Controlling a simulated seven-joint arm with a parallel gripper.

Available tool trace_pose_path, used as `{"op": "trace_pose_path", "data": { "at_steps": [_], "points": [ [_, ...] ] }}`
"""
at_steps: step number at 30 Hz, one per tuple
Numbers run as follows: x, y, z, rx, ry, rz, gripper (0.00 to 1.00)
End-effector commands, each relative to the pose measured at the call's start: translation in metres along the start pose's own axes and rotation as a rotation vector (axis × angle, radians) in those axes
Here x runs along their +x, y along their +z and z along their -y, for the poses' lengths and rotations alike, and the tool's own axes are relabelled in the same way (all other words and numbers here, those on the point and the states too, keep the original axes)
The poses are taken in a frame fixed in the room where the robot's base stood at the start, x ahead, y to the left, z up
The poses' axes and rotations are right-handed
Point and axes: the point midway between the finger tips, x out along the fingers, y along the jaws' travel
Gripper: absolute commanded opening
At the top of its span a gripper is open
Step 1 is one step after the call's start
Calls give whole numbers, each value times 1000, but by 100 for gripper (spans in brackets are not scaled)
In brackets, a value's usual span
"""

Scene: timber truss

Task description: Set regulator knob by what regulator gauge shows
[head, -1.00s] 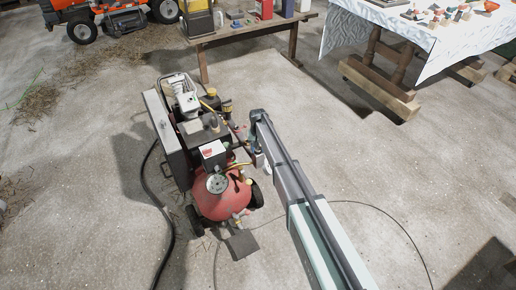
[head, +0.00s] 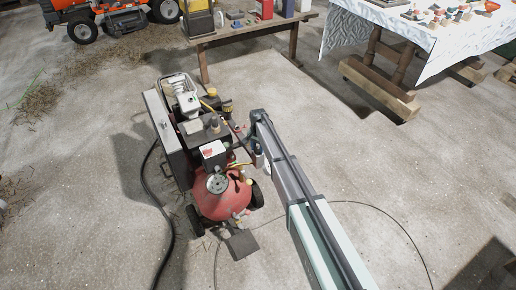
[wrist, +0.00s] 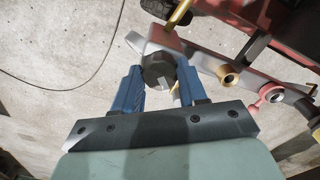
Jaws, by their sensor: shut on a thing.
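The regulator knob (wrist: 158,70) is a dark round knob in the wrist view, on a grey fitting with a brass pipe above it. My gripper (wrist: 158,84) has its two blue fingers on either side of the knob, shut on it. In the head view a round pale gauge (head: 217,183) faces up at the front of the red compressor tank (head: 222,202). Its needle is too small to read. My arm reaches to the compressor's right side in the head view, where the knob and fingertips are hidden or too small to make out.
Brass fittings (wrist: 228,75) and a red-handled valve (wrist: 270,93) lie close to the right of my gripper. A black hose (head: 168,215) runs along the floor at left. A wooden bench (head: 250,33) and a cloth-covered table (head: 380,30) stand behind. The floor at right is mostly clear.

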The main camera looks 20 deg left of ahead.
Motion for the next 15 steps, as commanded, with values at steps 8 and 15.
{"op": "trace_pose_path", "data": {
  "at_steps": [8,15],
  "points": [
    [1,0,0,6,1,0,11],
    [1,0,0,5,1,0,51]
  ]
}}
